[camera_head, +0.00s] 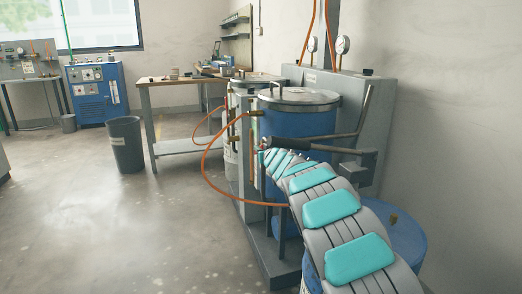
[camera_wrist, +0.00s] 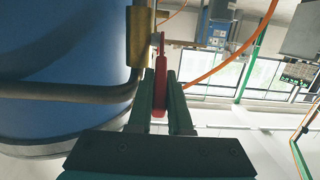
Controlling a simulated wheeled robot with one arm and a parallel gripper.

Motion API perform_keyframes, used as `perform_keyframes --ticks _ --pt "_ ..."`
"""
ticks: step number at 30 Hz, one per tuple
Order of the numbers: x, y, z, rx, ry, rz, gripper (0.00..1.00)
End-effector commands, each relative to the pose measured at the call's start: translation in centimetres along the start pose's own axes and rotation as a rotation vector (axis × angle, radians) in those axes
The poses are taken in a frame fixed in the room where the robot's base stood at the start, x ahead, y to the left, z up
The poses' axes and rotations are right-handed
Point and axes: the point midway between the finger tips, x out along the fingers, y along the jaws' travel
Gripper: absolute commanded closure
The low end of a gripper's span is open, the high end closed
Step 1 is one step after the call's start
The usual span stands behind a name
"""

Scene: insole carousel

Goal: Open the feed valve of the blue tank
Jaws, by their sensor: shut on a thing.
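The blue tank (camera_head: 295,120) stands on a grey base in the middle of the head view, with a round metal lid. Its blue side also fills the left of the wrist view (camera_wrist: 60,55). A brass valve body (camera_wrist: 141,38) sits on a pipe in front of the tank in the wrist view. A red valve handle (camera_wrist: 161,64) is beside it, seen edge-on. My gripper (camera_wrist: 160,76) has its two green fingers closed on either side of the red handle. In the head view my gripper is small at the tank's near-left side and mostly hidden by my arm.
An orange hose (camera_head: 206,172) loops out left of the tank. A pale tank (camera_head: 232,130) stands behind it. A workbench (camera_head: 150,100) and a dark bin (camera_head: 126,145) are farther left. A blue drum (camera_head: 408,240) is at lower right. The floor at left is clear.

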Motion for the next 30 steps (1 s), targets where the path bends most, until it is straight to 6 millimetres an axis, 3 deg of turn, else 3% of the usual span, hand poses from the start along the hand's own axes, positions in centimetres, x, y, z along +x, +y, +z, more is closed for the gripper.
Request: perform_keyframes --ticks 10,11,19,30 --pt "0.03 0.08 0.19 -0.001 -0.004 0.001 1.00" --pt "0.04 0.08 0.21 -0.001 -0.004 0.001 0.81" --pt "0.03 0.05 0.10 0.000 -0.002 0.001 0.53" --pt "-0.38 0.02 0.10 -0.001 -0.002 0.000 0.53"
